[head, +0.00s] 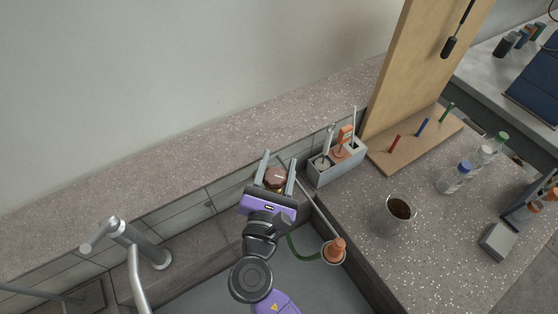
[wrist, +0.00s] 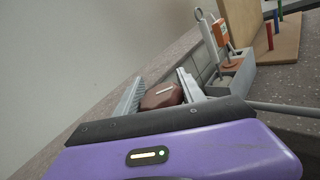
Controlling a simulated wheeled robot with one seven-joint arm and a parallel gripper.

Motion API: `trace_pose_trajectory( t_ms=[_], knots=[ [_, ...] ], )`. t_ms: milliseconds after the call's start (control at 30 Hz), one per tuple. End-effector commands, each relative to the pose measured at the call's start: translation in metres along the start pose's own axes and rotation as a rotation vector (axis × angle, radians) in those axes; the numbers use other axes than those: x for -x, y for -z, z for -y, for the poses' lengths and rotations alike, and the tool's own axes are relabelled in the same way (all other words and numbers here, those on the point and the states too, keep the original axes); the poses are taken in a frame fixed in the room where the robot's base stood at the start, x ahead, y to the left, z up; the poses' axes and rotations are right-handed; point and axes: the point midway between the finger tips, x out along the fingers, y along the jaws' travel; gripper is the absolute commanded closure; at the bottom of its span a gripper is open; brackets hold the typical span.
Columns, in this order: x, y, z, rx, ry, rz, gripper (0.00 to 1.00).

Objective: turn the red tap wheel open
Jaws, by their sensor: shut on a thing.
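The tap wheel (head: 275,177) is a brownish-red knob with a pale mark on its face, low at the tiled wall in the head view. It also shows in the wrist view (wrist: 162,95), between my two fingers. My gripper (head: 274,172) has its fingers on either side of the wheel and is shut on it. In the wrist view the fingers (wrist: 158,92) reach forward past the purple gripper body. The wheel's lower part and its mount are hidden behind the gripper.
A grey holder (head: 337,170) with tools stands just right of the wheel. A metal faucet (head: 140,245) is at the left. A dark-filled cup (head: 398,212), clear bottles (head: 455,178) and a pegged wooden board (head: 415,140) occupy the right counter. An orange nozzle (head: 335,250) sits at the basin edge.

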Motion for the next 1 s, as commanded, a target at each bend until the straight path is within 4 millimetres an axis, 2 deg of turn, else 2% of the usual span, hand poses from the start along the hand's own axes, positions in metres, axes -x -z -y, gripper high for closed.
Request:
trace_pose_trajectory(
  t_ms=[500, 1000],
  knots=[
    [0.002, 0.002, -0.007, 0.003, -0.326, -0.098, 0.94],
    [0.003, 0.004, -0.011, 0.002, -0.432, -0.127, 0.94]
  ],
)
